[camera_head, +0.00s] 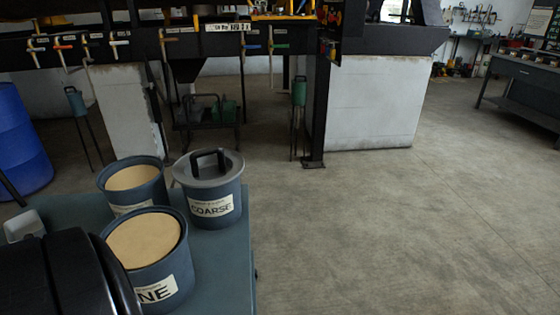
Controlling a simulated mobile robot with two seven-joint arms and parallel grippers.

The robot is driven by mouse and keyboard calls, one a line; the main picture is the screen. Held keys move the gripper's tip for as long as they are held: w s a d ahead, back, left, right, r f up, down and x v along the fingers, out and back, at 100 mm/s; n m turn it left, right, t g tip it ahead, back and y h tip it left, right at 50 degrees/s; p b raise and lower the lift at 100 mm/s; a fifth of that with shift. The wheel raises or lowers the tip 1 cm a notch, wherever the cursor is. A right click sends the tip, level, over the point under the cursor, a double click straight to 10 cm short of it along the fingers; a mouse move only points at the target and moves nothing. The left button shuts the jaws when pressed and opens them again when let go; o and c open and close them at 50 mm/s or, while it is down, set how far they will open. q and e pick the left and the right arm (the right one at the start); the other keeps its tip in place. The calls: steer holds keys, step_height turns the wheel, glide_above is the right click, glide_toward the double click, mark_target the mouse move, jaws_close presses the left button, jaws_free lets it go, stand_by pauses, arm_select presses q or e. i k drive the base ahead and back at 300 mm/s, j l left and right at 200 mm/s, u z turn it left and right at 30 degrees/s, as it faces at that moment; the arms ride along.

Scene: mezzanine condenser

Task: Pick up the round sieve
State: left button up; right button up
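I cannot make out a round sieve for certain in the head view. A dark blue-grey tub labelled COARSE (215,207) stands on a blue-grey cart top (222,268) at the lower left. A round grey lid (183,175) with a raised black handle (209,157) sits on this tub. Neither of my grippers shows. A large black rounded shape at the lower left corner covers part of the cart and the near tub; it looks like part of my own arm.
Two open tubs of tan material, one behind (131,178) and one nearer (146,238) whose label ends in NE, stand beside the lidded tub. A small pale container (24,227) is at the cart's left. A blue drum (20,140) stands far left. The floor at right is clear.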

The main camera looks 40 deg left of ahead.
mark_target(212, 167)
steer(key=i+l+u, duration=0.4)
steer(key=i, duration=0.25)
steer(key=i+l+u, duration=0.4)
steer(key=i, duration=0.2)
steer(key=i+u, duration=0.25)
steer(key=u, duration=0.2)
steer(key=i+u, duration=0.2)
steer(key=u, duration=0.2)
steer(key=i+u, duration=0.25)
steer(key=u, duration=0.2)
steer(key=i+l+u, duration=0.2)
steer(key=u, duration=0.25)
